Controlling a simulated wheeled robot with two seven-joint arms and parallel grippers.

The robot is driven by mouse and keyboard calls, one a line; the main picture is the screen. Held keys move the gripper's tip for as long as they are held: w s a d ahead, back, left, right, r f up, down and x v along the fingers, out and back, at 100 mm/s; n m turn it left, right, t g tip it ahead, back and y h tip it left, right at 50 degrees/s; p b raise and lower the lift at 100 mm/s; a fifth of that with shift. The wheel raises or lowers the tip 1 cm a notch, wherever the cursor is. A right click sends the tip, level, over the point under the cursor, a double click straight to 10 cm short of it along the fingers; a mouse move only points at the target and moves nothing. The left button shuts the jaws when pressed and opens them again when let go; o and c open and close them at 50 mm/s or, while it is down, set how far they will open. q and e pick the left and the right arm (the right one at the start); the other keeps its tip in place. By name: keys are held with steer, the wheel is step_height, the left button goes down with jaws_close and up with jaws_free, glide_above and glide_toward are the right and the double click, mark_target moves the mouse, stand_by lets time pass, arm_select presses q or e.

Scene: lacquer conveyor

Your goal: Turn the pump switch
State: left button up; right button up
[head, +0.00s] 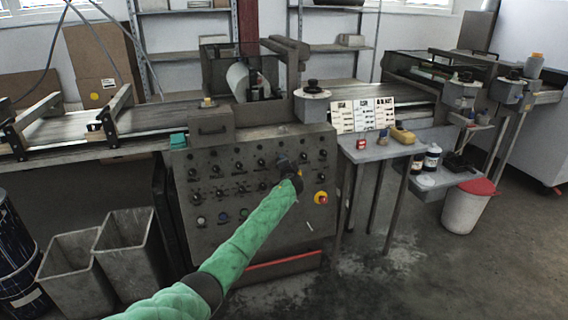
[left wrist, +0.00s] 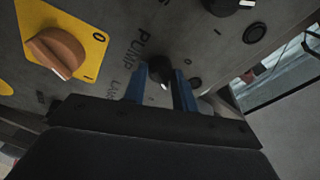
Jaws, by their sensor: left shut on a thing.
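The pump switch is a small black knob (left wrist: 158,68) beside the printed word PUMP on the grey control panel (left wrist: 185,35). In the left wrist view, the two blue fingers of my left gripper (left wrist: 158,90) stand on either side of this knob and are shut on it. A pale mark shows on the knob, but its exact setting is hard to read. In the head view my left gripper (head: 286,164) is at the upper right of the control panel (head: 240,150), and it hides the knob. My right gripper is in neither view.
A brown rotary switch (left wrist: 55,50) on a yellow plate sits left of the pump knob. A red stop button (head: 321,198) is lower right on the panel, among several other knobs. A side table (head: 375,152) stands right; grey bins (head: 128,250) stand left.

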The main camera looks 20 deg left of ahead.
arm_select(q)
steer(key=o, duration=1)
steer(key=shift+c, duration=0.2)
steer(key=v, duration=0.7)
steer(key=shift+s+d, duration=0.2)
steer(key=shift+s, duration=0.1)
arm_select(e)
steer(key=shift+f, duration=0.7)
